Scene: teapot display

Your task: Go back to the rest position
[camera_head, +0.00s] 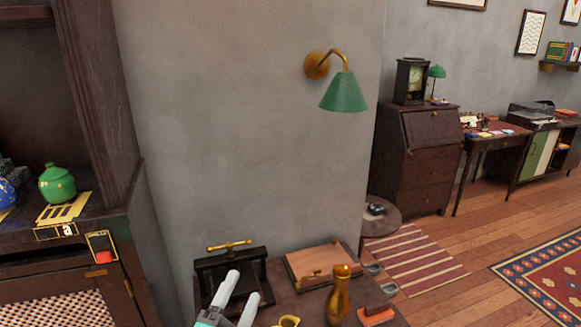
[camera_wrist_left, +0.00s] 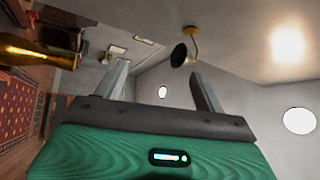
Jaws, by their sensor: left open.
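My left gripper (camera_head: 243,285) is at the bottom of the head view, over the small dark table (camera_head: 288,304). Its two pale fingers are apart with nothing between them. In the left wrist view the fingers (camera_wrist_left: 157,74) are also spread and empty, facing the wall and ceiling. A green lidded pot (camera_head: 58,184) stands on the cabinet at the left, on a yellow striped card (camera_head: 64,208). A blue pot (camera_head: 6,194) is cut off by the left edge. My right gripper is not in view.
A brass vase (camera_head: 339,295) stands to the right of my left gripper, near a wooden board (camera_head: 318,264). A dark press with a brass handle (camera_head: 229,247) stands behind the gripper. A green wall lamp (camera_head: 344,93) hangs above. The wooden floor (camera_head: 475,260) shows open room at the right.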

